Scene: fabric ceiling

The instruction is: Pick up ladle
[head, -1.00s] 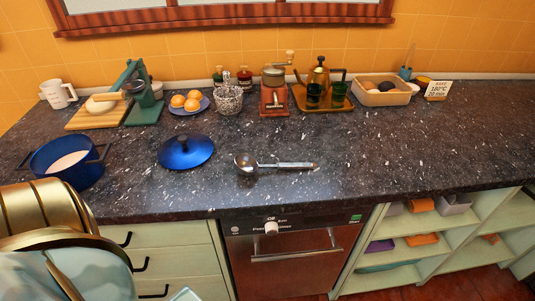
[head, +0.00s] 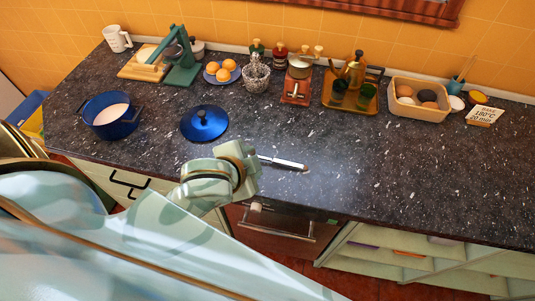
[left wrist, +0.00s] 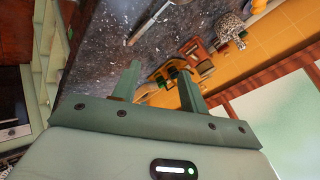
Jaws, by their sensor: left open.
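The ladle (head: 287,163) lies on the dark speckled counter near its front edge. In the head view only its metal handle shows, pointing right; its bowl is hidden behind my left arm's wrist. In the left wrist view the ladle (left wrist: 150,22) lies at the top, beyond the fingers and clear of them. My left gripper (left wrist: 159,68) is open with nothing between its two green fingers. In the head view its fingers are hidden by the wrist, which is at the counter's front edge. My right gripper is not in view.
A blue lid (head: 204,126) lies left of the ladle, and a blue pot (head: 110,118) stands farther left. The counter right of the ladle is clear.

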